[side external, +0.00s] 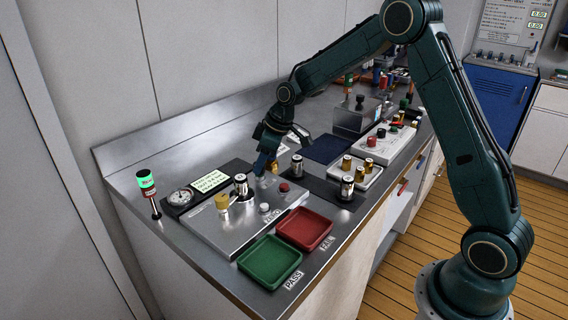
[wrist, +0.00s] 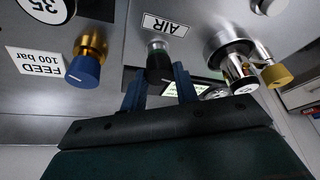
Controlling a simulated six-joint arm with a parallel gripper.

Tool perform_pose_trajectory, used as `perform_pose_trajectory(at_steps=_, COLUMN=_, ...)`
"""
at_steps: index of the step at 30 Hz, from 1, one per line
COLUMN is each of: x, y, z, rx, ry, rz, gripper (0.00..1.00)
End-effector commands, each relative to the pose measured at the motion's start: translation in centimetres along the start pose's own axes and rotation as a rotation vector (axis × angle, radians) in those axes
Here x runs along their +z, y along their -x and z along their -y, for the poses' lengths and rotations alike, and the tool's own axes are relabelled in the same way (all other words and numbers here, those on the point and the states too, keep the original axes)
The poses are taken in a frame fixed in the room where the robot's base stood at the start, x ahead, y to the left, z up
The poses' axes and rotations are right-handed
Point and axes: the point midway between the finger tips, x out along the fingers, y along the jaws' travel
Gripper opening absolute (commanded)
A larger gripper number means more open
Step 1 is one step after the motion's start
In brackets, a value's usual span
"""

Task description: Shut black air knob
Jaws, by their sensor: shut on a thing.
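The black air knob (wrist: 158,64) sits below the AIR label (wrist: 165,25) on the panel in the wrist view, which shows the labels upside down. My gripper (wrist: 160,80) has one blue finger on each side of the knob and is shut on it. In the side external view my gripper (side external: 263,163) reaches down to the back of the metal panel (side external: 225,236). The black knob is not clear in that view.
In the wrist view a blue feed knob (wrist: 84,68) is left of my fingers. A silver cylinder (wrist: 238,72) and a gold knob (wrist: 277,76) are to the right. Green (side external: 248,281) and red (side external: 288,241) trays lie before the panel.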

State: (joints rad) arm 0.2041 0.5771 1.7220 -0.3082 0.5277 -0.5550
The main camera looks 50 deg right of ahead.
Motion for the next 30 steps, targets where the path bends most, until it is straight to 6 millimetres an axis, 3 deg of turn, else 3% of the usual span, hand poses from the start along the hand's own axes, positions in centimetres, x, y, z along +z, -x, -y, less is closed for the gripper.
perform_pose_trajectory(at_steps=11, x=-0.02, y=0.04, z=0.19, rx=0.070, ry=-0.167, rz=0.001, gripper=0.07)
perform_pose_trajectory(at_steps=30, x=-0.20, y=-0.05, z=0.52, rx=0.296, ry=-0.710, rz=0.001, gripper=0.07)
